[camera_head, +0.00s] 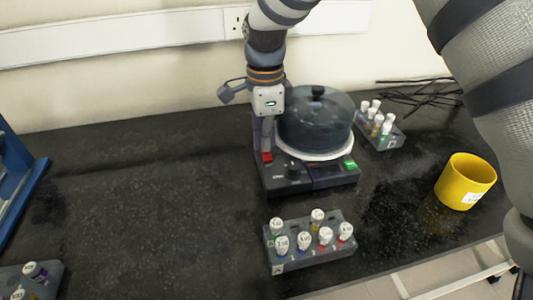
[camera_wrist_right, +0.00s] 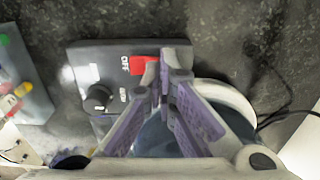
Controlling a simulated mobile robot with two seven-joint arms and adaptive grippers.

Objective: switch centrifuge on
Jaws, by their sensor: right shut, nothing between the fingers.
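The centrifuge (camera_head: 320,175) stands on the dark bench, with a dark base and a smoky round lid (camera_head: 316,120) with a black knob on top; the lid is closed. A red switch (camera_head: 267,157) is at the left of the base and a green button (camera_head: 350,164) at its front right. In the right wrist view the red switch (camera_wrist_right: 145,64) is beside the word OFF, near a black dial (camera_wrist_right: 97,98). My right gripper (camera_head: 266,149) is shut and empty, pointing down, its fingertips (camera_wrist_right: 163,72) right at the red switch; I cannot tell whether they touch. My left gripper is out of view.
A tube rack (camera_head: 310,256) stands in front of the centrifuge and another (camera_head: 385,139) behind it to the right, near black cables. A yellow cup (camera_head: 465,181) is near the right edge.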

